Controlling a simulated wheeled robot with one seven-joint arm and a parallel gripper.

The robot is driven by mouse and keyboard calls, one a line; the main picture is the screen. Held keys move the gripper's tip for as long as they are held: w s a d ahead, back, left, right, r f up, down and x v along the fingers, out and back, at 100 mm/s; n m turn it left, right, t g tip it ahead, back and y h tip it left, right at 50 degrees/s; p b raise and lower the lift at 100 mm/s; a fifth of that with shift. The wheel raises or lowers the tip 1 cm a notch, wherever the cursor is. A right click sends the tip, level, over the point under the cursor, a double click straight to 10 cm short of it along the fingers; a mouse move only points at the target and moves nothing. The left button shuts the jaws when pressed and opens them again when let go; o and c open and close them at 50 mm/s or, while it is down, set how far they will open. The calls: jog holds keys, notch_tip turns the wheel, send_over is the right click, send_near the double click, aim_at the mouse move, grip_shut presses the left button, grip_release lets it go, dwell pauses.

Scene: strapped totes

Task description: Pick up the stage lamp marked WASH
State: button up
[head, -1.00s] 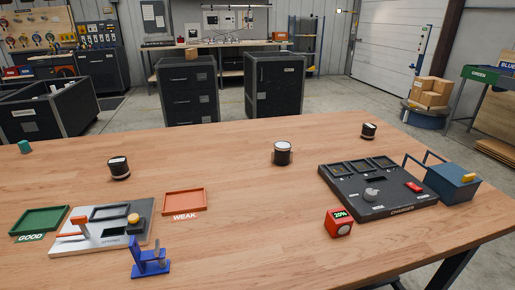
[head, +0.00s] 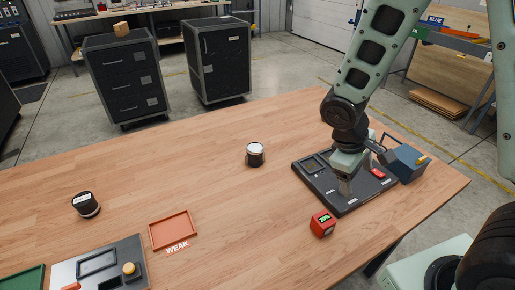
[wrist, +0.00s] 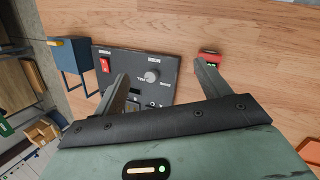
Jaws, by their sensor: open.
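Two dark cylinders with pale tops, which look like the lamps, stand on the wooden table in the head view. One lamp (head: 255,154) is near the middle and another lamp (head: 86,204) is at the left. I cannot read WASH on either. A third, seen earlier at the far right, does not show now; my arm covers that area. My gripper (head: 346,186) is open and empty above the black charger panel (head: 325,192), right of the middle lamp. In the wrist view my gripper (wrist: 161,69) has its fingers spread over the panel, with no lamp between them.
A red cube with a green display (head: 322,224) sits in front of the panel. A blue box (head: 406,163) stands at its right. An orange WEAK tray (head: 173,229) and a grey-and-white fixture (head: 100,266) are at left. The table between the lamps is clear.

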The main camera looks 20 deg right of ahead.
jog(key=w+a+f+n+t+h, duration=0.1)
jog(key=w+f+n+t+h, duration=0.1)
jog(key=w+n+t+h, duration=0.35)
jog(key=w+a+f+n+t+h, duration=0.1)
jog(key=w+f+n+t+h, duration=0.1)
jog(key=w+n+t, duration=0.65)
jog(key=n+t+y, duration=0.5)
jog(key=n+y, duration=0.4)
jog(key=n, duration=0.5)
send_near(256, 157)
jog(key=w+r, duration=0.3)
jog(key=r, duration=0.5)
jog(key=shift+n, duration=0.3)
jog(key=f, duration=0.4)
jog(key=f+p, duration=0.1)
jog(key=f, duration=0.3)
jog(key=shift+w+d+f, duration=0.15)
jog(key=shift+w+d, duration=0.1)
jog(key=shift+w+d+r, duration=0.1)
jog(key=shift+w+r, duration=0.1)
jog(key=shift+w, duration=0.35)
jog(key=shift+w+d+p, duration=0.15)
jog(key=shift+w+p, duration=0.2)
jog(key=shift+w, duration=0.7)
jog(key=shift+w+d+p, duration=0.2)
jog(key=shift+w+p, duration=0.1)
jog(key=shift+w, duration=0.75)
jog(key=shift+w+d+p, duration=0.15)
jog(key=shift+w+p, duration=0.2)
jog(key=shift+w, duration=0.7)
